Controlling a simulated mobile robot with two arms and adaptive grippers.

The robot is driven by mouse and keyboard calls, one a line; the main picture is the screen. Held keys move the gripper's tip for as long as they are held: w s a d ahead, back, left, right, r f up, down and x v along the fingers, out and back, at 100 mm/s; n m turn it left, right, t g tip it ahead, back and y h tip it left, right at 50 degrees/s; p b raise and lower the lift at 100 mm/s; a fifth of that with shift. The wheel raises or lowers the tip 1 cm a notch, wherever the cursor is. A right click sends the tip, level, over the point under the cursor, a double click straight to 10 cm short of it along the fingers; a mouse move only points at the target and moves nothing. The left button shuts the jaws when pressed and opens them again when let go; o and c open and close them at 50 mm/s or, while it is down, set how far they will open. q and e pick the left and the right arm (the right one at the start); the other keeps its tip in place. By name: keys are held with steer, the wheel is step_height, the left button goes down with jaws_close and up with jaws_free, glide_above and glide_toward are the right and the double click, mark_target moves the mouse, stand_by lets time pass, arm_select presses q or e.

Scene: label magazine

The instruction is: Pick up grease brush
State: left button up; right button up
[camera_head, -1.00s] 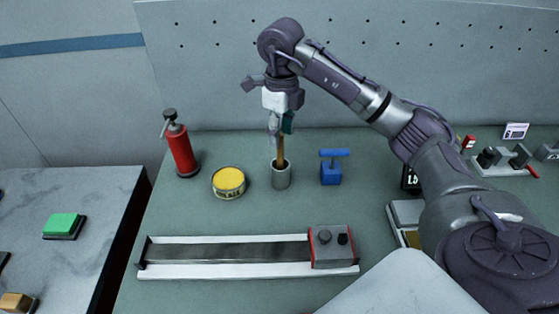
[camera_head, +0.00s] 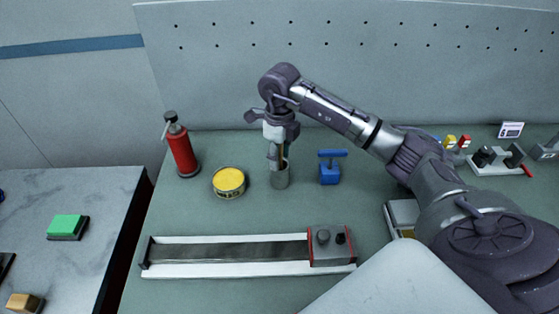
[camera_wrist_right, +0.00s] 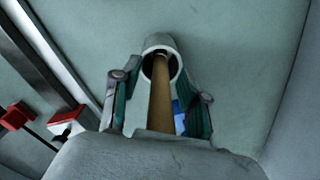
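The grease brush (camera_wrist_right: 158,95) shows as a wooden handle standing in a grey cylindrical cup (camera_head: 280,178) on the green bench. Its bristle end is hidden inside the cup. My right gripper (camera_head: 279,160) points down just above the cup, around the handle. In the right wrist view my right gripper (camera_wrist_right: 158,92) has its teal-padded fingers on either side of the handle, with gaps between pads and handle, so it is open. My left gripper is not in view.
A yellow tin (camera_head: 229,182) and a red extinguisher-like bottle (camera_head: 181,150) stand left of the cup. A blue clamp-like tool (camera_head: 330,170) stands close on its right. A long rail fixture (camera_head: 230,254) lies in front. A pegboard wall (camera_head: 350,65) rises behind.

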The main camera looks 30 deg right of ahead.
jaws_close()
step_height(320, 180, up, 9)
steer(key=shift+w+r+b, duration=0.1)
steer(key=shift+r+b, duration=0.05)
steer(key=shift+b, duration=0.75)
steer(key=shift+r, duration=0.4)
